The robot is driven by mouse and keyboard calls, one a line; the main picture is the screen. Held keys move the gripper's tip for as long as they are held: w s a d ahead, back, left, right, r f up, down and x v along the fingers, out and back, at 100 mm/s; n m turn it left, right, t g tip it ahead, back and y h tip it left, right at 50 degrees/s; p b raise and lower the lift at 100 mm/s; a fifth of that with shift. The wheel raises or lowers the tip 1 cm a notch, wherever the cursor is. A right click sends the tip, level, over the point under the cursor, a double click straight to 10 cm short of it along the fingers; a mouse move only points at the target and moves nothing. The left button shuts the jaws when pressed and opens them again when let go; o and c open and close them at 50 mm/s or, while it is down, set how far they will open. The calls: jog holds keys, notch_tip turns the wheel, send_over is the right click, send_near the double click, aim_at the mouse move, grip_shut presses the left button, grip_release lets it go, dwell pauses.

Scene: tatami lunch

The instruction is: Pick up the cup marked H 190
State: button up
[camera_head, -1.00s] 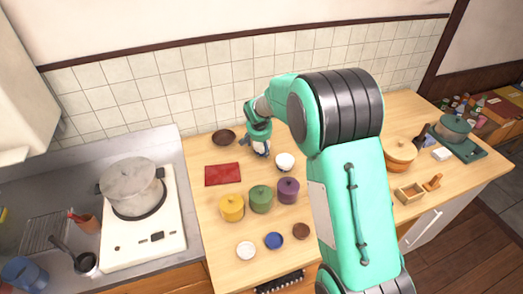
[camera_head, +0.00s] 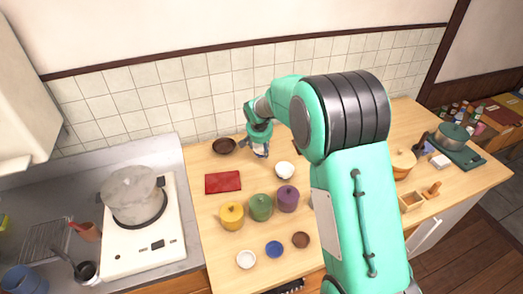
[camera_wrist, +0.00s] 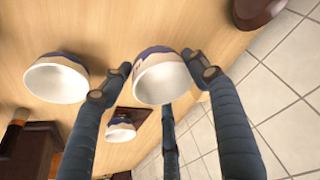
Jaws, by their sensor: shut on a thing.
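A white cup with a blue-patterned outside (camera_wrist: 160,82) is between the fingers of my gripper (camera_wrist: 162,72) in the wrist view. The fingers are shut on it. In the head view my gripper (camera_head: 260,144) points down over the back of the counter, with the cup (camera_head: 261,152) showing under it. A second similar cup (camera_wrist: 57,80) is to the left in the wrist view, and a third (camera_wrist: 121,129) is by a dark square. One white cup (camera_head: 285,170) stands right of my gripper in the head view. No H 190 mark is readable.
A dark bowl (camera_head: 224,146) is left of my gripper and a red cloth (camera_head: 223,182) lies in front. Yellow (camera_head: 231,216), green (camera_head: 261,208) and purple (camera_head: 287,199) lidded pots stand nearer. The tiled wall (camera_head: 215,95) is close behind. My arm hides part of the counter.

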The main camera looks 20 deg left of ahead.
jog(key=s+d+r+p, duration=0.1)
jog(key=s+d, duration=0.8)
jog(key=s, duration=0.3)
jog(key=shift+s+d+r, duration=0.2)
jog(key=shift+s+d, duration=0.05)
jog(key=shift+s, duration=0.15)
dwell(0.4)
